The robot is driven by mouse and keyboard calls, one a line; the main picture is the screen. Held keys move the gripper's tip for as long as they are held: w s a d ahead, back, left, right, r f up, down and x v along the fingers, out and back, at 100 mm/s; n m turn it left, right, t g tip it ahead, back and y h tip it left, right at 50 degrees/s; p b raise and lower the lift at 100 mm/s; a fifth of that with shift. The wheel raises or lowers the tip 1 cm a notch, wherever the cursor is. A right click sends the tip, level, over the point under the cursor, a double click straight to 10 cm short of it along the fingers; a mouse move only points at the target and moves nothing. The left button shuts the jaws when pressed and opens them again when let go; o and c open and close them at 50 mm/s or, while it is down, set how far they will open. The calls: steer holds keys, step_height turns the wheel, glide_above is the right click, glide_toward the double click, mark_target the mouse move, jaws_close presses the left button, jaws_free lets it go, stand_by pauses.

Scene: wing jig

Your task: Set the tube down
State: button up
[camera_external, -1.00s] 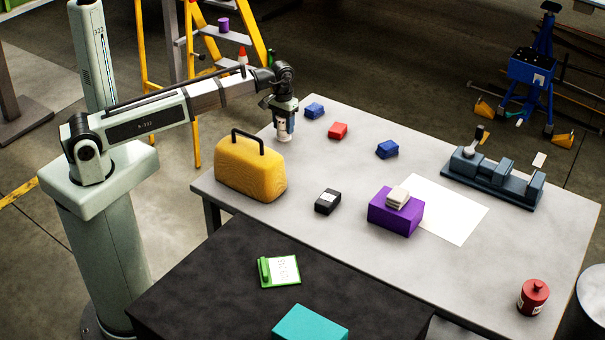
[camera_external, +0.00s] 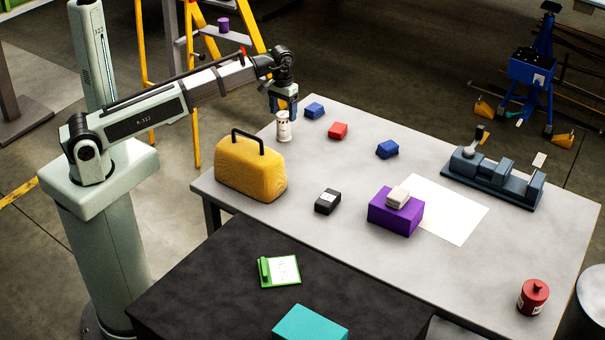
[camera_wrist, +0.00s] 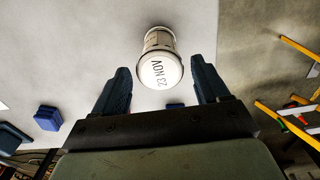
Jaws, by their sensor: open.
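The white tube (camera_external: 283,126) stands upright on the far left part of the grey table, behind the yellow case. In the wrist view its round white top (camera_wrist: 160,71) reads "23 NOV". My gripper (camera_external: 284,110) is just above the tube in the outside view. In the wrist view the two dark fingers of my gripper (camera_wrist: 160,76) are spread apart, with the tube's top between and slightly beyond their tips. A gap shows on both sides and the fingers do not touch it.
A yellow case (camera_external: 250,170) with a black handle stands close in front of the tube. A blue block (camera_external: 314,111) and a red block (camera_external: 338,131) lie to its right. A purple box (camera_external: 395,212) and a white sheet (camera_external: 455,212) lie further right.

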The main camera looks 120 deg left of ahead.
step_height(320, 180, up, 7)
steer(key=shift+f, duration=0.2)
stand_by(0.4)
